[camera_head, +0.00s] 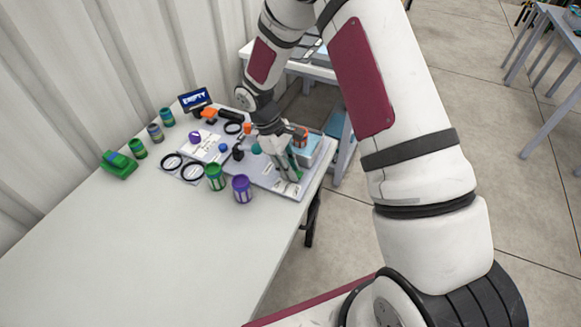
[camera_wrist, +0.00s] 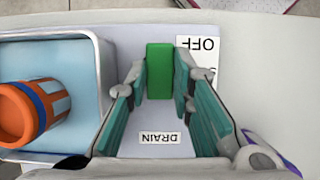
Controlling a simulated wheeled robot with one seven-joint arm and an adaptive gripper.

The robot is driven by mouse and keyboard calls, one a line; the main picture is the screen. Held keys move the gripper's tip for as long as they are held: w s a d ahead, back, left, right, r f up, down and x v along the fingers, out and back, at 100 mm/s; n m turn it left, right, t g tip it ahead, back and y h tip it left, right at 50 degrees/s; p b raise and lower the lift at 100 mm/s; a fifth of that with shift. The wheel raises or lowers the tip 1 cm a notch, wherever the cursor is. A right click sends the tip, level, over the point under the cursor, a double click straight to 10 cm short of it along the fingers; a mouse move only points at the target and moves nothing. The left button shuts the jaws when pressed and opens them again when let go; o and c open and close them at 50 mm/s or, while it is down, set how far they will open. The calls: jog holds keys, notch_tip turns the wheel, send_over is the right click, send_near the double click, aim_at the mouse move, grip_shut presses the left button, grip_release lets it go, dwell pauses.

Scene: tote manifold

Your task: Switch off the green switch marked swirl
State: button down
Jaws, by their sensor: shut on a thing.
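The green switch (camera_wrist: 160,70) is an upright-looking green block on the light panel (camera_wrist: 126,45) in the wrist view. My gripper (camera_wrist: 158,92) has its teal finger pads on both sides of it and is shut on it. A white label reading OFF (camera_wrist: 198,45) appears upside down beside the switch, with another label partly hidden below it. No word "swirl" is readable. In the head view my gripper (camera_head: 289,172) is down at the panel's right part, and the switch cannot be made out clearly.
A light blue tote (camera_wrist: 75,75) with an orange-and-blue can (camera_wrist: 28,112) stands close to my gripper. A purple can (camera_head: 241,189) and a green can (camera_head: 215,177) stand at the panel's front. The table's front left is clear.

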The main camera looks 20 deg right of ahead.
jog(key=shift+s+d+r+t+y+p, duration=0.25)
jog(key=shift+t+y+p, duration=0.35)
jog(key=shift+p, duration=0.3)
jog(key=shift+s+d+f+t+y+p, duration=0.15)
jog(key=shift+s+t+y+p, duration=0.1)
jog(key=shift+t+y+p, duration=0.85)
jog(key=shift+p, duration=0.1)
jog(key=shift+w+f, duration=0.1)
jog(key=c, duration=1.4)
grip_release()
notch_tip(320, 180, up, 12)
jog(key=shift+d, duration=0.2)
